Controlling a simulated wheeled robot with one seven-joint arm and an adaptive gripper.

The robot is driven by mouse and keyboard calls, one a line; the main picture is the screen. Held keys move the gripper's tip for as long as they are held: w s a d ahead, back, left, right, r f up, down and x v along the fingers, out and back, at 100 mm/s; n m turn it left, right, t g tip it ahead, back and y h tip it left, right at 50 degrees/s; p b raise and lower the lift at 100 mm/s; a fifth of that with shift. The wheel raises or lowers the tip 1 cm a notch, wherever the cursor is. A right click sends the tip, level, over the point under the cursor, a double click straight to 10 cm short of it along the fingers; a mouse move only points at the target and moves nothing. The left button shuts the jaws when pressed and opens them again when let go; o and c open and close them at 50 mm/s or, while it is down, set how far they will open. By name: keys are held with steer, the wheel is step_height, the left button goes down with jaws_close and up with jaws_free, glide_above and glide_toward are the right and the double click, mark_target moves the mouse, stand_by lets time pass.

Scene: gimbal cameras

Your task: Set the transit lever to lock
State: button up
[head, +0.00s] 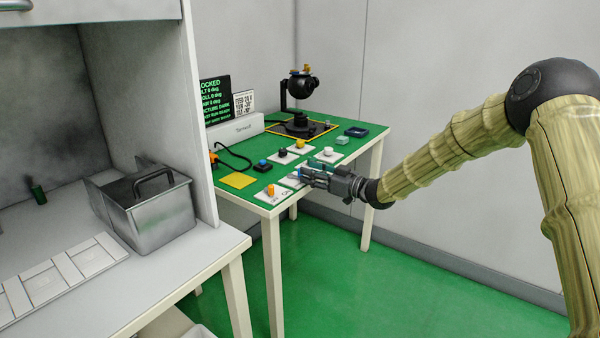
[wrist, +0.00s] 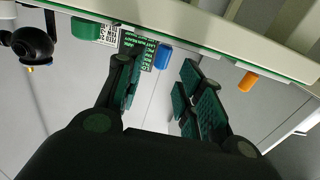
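My gripper (head: 306,175) is low over the front edge of the green-topped table (head: 318,142), its fingers pointing left. In the wrist view my gripper (wrist: 160,88) has its fingers spread with a gap between them, and nothing is held. A blue control (wrist: 163,57) shows beyond and between the fingers; whether it touches them I cannot tell. An orange control (head: 270,190) stands on a white labelled plate at the table's near corner; it also shows in the wrist view (wrist: 247,82). The labels are too small to tell which control is the transit lever.
A black gimbal camera (head: 300,88) stands at the back of the table. A dark screen (head: 214,100) with green text, partly reading "OCKED", stands behind at left. A white-knobbed control (head: 328,152) is beside my gripper. A metal box (head: 150,212) sits on the left bench.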

steer(key=shift+x, duration=2.35)
steer(key=shift+c, duration=0.2)
